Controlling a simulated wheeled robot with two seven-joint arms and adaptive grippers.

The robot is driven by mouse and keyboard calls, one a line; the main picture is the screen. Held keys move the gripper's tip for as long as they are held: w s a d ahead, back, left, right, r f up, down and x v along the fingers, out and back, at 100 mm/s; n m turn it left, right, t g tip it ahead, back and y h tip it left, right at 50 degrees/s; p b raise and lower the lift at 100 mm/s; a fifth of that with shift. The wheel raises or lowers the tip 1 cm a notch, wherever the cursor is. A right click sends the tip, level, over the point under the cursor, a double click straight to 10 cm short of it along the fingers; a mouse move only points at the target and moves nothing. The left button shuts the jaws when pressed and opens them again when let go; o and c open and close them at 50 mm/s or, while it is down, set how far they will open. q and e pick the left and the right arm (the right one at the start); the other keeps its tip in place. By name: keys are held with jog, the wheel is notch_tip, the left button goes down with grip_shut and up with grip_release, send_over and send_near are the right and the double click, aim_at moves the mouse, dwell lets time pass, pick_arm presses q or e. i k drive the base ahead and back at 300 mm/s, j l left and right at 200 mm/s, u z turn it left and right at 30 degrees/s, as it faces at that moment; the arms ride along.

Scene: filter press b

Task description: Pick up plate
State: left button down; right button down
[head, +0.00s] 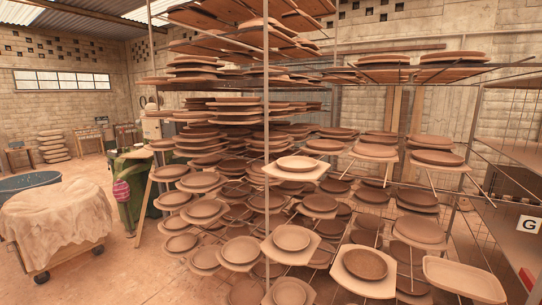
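Many round clay plates sit on tall metal racks in the head view, and which one the task means cannot be told. One plate (297,163) lies flat on a pale square board at the rack's front post. A second plate (292,237) lies on a board below it. A darker plate (365,264) lies on a tilted-looking board to the lower right. Plates further back are partly hidden by those in front. Neither of my grippers shows in the view.
A thin upright rack post (266,100) stands in front of the plates. A cloth-covered cart (57,222) stands at the left. A rectangular board (464,279) juts out at the lower right, near a shelf with a "G" sign (528,224). Open floor (120,270) lies between cart and racks.

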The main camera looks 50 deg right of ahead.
aim_at(296, 164)
jog(key=i+j+u, duration=0.1)
jog(key=u, duration=0.2)
jog(key=i+j+u, duration=0.1)
jog(key=u, duration=0.15)
jog(key=i+u, duration=0.2)
jog(key=i+z, duration=0.25)
jog(key=i, duration=0.5)
jog(key=i+j+z, duration=0.1)
jog(key=i+z, duration=0.2)
jog(key=i, duration=0.45)
jog(key=i+z, duration=0.3)
jog(key=i+j+z, duration=0.15)
jog(key=i+z, duration=0.75)
jog(key=z, duration=0.15)
jog(key=i+z, duration=0.1)
jog(key=z, duration=0.25)
jog(key=i+z, duration=0.15)
jog(key=z, duration=0.2)
